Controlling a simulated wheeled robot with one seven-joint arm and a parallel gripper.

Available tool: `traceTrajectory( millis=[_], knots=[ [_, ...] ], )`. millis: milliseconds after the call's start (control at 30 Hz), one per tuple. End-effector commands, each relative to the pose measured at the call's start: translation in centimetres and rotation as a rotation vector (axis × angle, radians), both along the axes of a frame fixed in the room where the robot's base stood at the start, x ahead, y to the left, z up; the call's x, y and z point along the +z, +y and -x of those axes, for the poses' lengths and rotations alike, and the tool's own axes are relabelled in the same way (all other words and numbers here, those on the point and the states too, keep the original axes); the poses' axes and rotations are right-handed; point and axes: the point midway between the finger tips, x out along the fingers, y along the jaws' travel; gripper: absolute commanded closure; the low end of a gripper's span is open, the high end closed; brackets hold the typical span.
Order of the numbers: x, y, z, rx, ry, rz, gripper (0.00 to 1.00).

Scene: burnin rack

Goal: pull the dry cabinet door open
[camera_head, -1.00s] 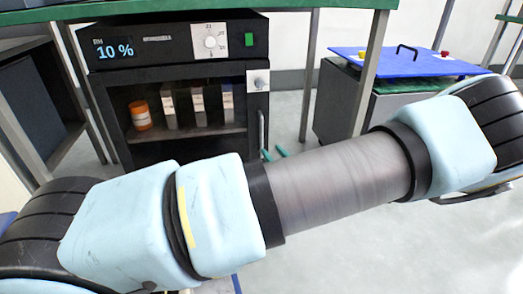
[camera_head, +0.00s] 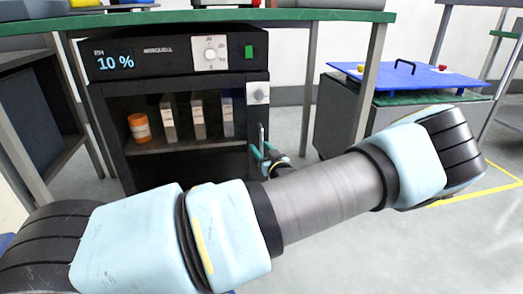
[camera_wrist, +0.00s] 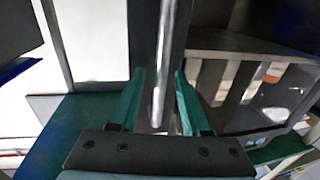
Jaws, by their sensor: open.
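The black dry cabinet (camera_head: 118,66) stands under a green-topped bench, with a lit "RH 10 %" display. Its dark-framed door (camera_head: 117,150) looks shut, and the shelf contents show through its window. The upright metal handle (camera_head: 261,136) is at the door's right edge, below a round lock knob (camera_head: 258,92). My gripper (camera_head: 262,154) is at the handle, its green fingers open. In the wrist view, the handle (camera_wrist: 166,55) runs between the two fingers of my gripper (camera_wrist: 158,82), with gaps showing on both sides. My forearm hides the cabinet's lower part in the head view.
An orange jar (camera_head: 139,127) and several upright packs (camera_head: 198,117) stand on the shelf inside. A bench leg (camera_head: 368,85) rises right of the cabinet. A blue-topped cart (camera_head: 410,77) stands farther right. Grey floor is open at the lower right.

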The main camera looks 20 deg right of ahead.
Motion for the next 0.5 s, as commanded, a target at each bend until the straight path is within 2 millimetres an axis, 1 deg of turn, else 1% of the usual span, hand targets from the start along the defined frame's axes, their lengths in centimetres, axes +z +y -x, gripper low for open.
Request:
traceTrajectory(
  millis=[167,500],
  knots=[
    [0.01,0.01,0.01,0.000,0.000,0.000,0.53],
    [0.00,0.01,0.04,0.000,0.000,0.000,0.91]
  ],
)
